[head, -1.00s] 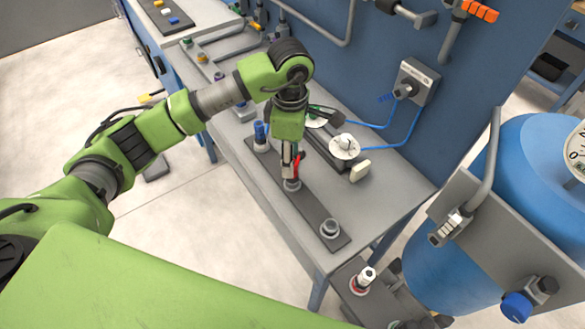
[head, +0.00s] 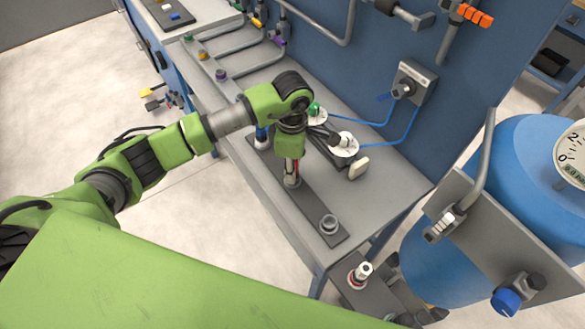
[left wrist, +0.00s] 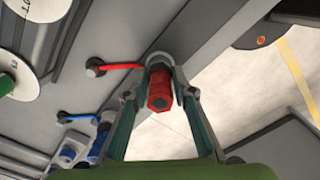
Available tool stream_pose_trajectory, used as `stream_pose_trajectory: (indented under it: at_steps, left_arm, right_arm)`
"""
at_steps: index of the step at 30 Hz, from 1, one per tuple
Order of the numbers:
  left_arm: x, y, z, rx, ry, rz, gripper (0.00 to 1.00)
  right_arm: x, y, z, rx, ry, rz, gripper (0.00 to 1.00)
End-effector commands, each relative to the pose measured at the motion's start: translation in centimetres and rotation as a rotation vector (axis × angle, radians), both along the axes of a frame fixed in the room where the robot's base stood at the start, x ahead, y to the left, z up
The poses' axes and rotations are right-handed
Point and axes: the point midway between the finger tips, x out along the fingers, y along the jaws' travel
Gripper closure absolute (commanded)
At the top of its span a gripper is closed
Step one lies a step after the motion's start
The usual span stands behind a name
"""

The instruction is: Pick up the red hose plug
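The red hose plug (left wrist: 160,92) is in the middle of the left wrist view, with a dark hexagonal end toward the camera. A red cord ties it to a grey stud (left wrist: 95,67). In the head view, my left gripper (head: 292,178) points down over a socket on the dark strip (head: 308,205). There the plug is mostly hidden by the gripper. My right gripper is not in view.
A blue plug (head: 262,137) stands on the same strip, and an empty grey socket (head: 329,224) is nearer. Two white discs (head: 344,145) with blue cords lie behind the gripper. A blue tank (head: 480,210) stands at right. The bench's right front is clear.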

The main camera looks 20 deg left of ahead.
Motion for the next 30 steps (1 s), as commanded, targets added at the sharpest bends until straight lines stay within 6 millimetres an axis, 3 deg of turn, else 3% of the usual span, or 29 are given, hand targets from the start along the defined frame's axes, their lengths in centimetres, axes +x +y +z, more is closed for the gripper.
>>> stream_pose_trajectory:
  at_steps: [13,20,30]
  left_arm:
    - [0.1,0.1,0.5,0.000,-0.003,0.000,1.00]
    - [0.1,0.0,3.2,0.000,-0.008,-0.002,1.00]
    - [-5.9,-0.8,9.3,0.000,-0.006,-0.006,1.00]
  right_arm:
    - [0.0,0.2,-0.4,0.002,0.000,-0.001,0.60]
    - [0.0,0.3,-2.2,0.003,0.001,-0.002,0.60]
    - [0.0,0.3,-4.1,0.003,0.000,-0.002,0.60]
